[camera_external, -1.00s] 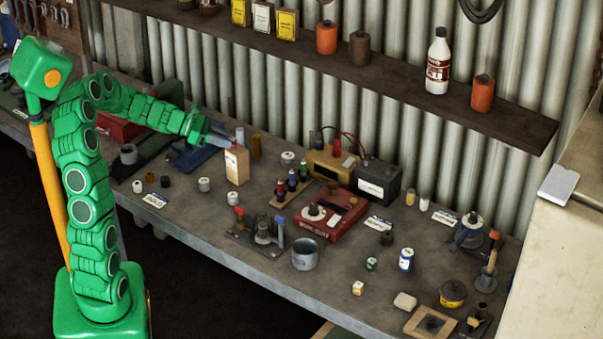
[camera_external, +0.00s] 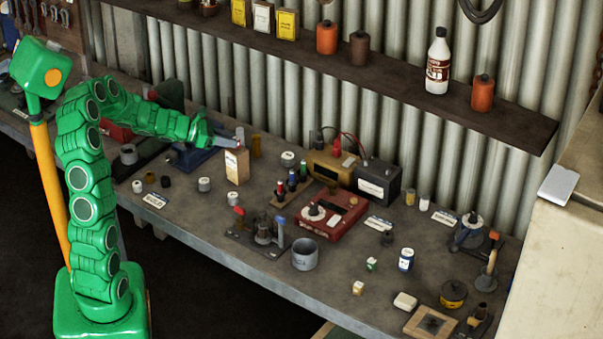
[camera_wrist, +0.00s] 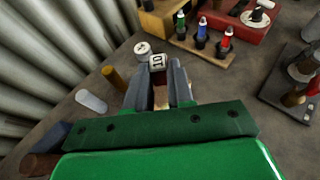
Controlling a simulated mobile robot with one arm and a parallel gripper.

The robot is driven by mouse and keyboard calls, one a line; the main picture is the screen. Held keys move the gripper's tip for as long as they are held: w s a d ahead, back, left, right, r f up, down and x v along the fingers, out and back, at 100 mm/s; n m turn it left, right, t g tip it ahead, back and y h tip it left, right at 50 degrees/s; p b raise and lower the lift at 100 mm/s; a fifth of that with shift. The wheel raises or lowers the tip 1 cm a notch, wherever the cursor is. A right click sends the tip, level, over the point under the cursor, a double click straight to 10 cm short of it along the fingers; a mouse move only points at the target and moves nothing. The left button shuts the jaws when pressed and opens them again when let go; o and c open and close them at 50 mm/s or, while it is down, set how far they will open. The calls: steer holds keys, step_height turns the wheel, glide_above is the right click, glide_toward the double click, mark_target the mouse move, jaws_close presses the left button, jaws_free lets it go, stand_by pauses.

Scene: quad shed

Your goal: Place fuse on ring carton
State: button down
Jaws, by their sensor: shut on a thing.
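My gripper (camera_external: 228,143) is shut on the fuse (camera_wrist: 157,62), a small pale block with dark "10" markings, seen at the fingertips in the wrist view (camera_wrist: 160,76). The ring carton (camera_external: 237,169) is an upright tan box with a white label on the bench. In the external view my fingertips are at the carton's top edge, seemingly just above it. I cannot tell whether the fuse touches the carton. In the external view the fuse is too small to make out clearly. A brown surface shows between the fingers in the wrist view, likely the carton.
A brown cylinder (camera_external: 256,146) and a grey cylinder (camera_wrist: 91,100) stand close behind the carton. A white-lidded jar (camera_external: 288,158) and a rack of coloured bottles (camera_external: 291,186) are to its right.

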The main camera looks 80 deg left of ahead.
steer(key=shift+f, duration=0.35)
steer(key=c, duration=1)
jaws_free()
steer(key=shift+f, duration=0.1)
steer(key=shift+v, duration=2.1)
